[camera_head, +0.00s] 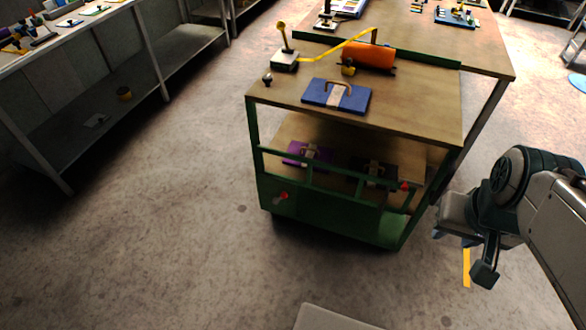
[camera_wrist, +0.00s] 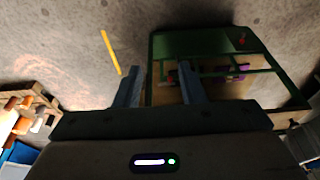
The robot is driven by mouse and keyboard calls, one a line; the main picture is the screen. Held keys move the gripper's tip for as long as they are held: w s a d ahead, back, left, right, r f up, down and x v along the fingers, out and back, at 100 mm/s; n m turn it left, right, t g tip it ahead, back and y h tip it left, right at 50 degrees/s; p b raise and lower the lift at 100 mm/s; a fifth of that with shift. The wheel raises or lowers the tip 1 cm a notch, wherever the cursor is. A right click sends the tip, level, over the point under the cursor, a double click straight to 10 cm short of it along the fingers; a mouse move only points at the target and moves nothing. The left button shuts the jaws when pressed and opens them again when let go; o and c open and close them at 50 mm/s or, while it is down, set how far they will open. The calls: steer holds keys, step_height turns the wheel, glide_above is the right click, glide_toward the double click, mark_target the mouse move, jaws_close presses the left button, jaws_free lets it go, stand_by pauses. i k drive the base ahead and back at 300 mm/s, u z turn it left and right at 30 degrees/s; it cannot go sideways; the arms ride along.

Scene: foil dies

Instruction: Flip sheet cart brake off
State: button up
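The sheet cart (camera_head: 330,215) has a green frame and wooden shelves, and stands in the middle of the head view. A small red lever with a pale base (camera_head: 281,196) sits on its green lower front panel, at the left. The lever shows as a small red spot in the wrist view (camera_wrist: 242,40).
A blue plate with a handle (camera_head: 352,97) and an orange roll (camera_head: 368,56) lie on top of the cart. A purple plate (camera_head: 296,153) is on its lower shelf. A grey shelf bench (camera_head: 170,72) stands at left. The floor before the cart is largely clear.

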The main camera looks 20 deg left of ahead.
mark_target(284, 195)
steer(key=u, duration=0.55)
steer(key=k, duration=0.65)
steer(key=u, duration=1.1)
steer(key=i, duration=1.15)
steer(key=z, duration=0.65)
steer(key=i, duration=0.45)
steer(key=z, duration=0.4)
